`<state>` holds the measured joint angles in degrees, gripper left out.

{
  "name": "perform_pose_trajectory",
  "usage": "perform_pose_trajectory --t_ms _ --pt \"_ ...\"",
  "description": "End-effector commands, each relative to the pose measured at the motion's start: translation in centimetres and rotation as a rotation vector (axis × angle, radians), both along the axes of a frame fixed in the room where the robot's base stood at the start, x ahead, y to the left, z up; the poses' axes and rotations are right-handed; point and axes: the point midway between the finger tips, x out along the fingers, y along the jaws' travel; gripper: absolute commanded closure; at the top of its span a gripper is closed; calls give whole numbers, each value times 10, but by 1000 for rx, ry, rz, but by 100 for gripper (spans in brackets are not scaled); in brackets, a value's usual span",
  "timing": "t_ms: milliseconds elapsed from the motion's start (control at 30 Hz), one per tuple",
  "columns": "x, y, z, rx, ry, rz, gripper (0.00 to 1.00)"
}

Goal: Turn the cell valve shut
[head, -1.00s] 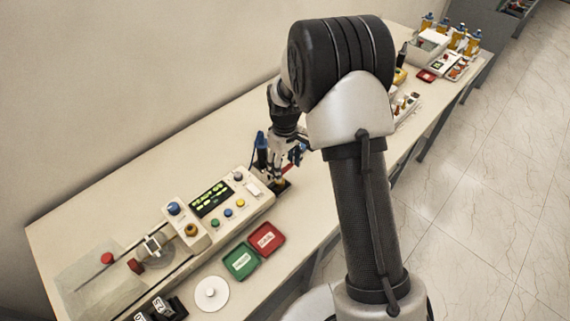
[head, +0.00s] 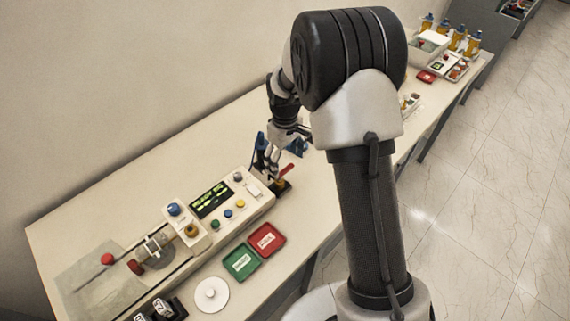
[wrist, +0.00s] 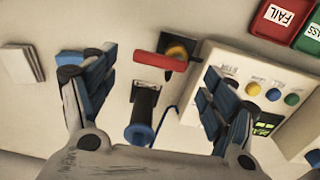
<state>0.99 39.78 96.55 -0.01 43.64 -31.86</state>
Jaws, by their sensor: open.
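A red lever handle (head: 287,170), which looks like the valve's handle, sits on a dark base at the right end of the tester. In the wrist view the red lever (wrist: 158,61) lies nearly level across the picture, beside a yellow and dark fitting (wrist: 180,49). My gripper (head: 274,156) is just behind the lever in the head view. In the wrist view my gripper (wrist: 158,76) is open, its blue-padded fingers spread left and right of the lever. Nothing is held. My arm hides some of the table.
A blue-ended cylinder (wrist: 138,135) stands in a dark holder below the lever. The tester (head: 213,200) with its lit display is close by. Red FAIL (head: 265,239) and green (head: 241,261) trays lie in front.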

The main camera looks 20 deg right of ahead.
Motion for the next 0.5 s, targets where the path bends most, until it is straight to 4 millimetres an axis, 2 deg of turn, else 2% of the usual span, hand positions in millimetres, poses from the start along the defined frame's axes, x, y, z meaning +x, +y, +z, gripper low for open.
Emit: perform_pose_trajectory --t_ms 33,200,333,500 --pt "2 0 13 0 -6 0 22" --pt "1 0 50 0 -4 0 22" --pt "1 0 72 0 -4 0 22" --pt "0 0 87 0 0 0 22"
